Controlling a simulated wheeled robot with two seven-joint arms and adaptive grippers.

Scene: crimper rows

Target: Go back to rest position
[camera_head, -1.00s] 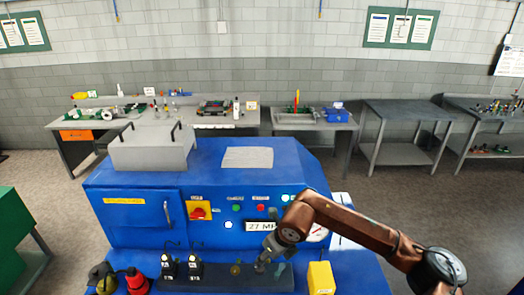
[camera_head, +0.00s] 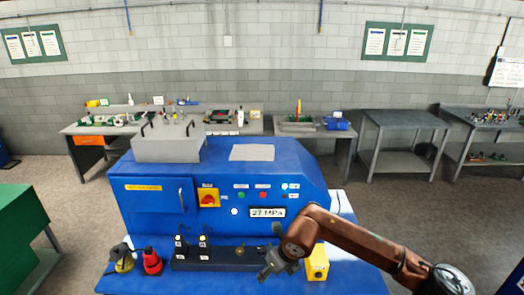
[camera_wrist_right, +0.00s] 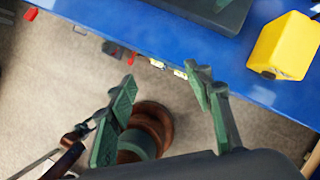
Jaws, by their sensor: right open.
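My right gripper (camera_head: 274,265) is at the front right end of the black strip (camera_head: 222,258) on the blue bench (camera_head: 340,275). In the right wrist view its two green-padded fingers (camera_wrist_right: 161,85) are spread apart with nothing between them; floor and the bench edge (camera_wrist_right: 150,30) show beyond. The brown right arm (camera_head: 355,245) reaches in from the lower right. A yellow block (camera_head: 317,262) stands just right of the gripper and also shows in the right wrist view (camera_wrist_right: 284,45). My left gripper is in neither view.
The blue machine (camera_head: 150,220) with a "27 MPa" display (camera_head: 267,212) stands behind the strip. Two black fittings (camera_head: 180,248) stand on the strip's left part. Red (camera_head: 152,262) and yellow-black (camera_head: 123,260) items stand at left. Grey tables (camera_head: 400,120) line the back wall; floor at right is clear.

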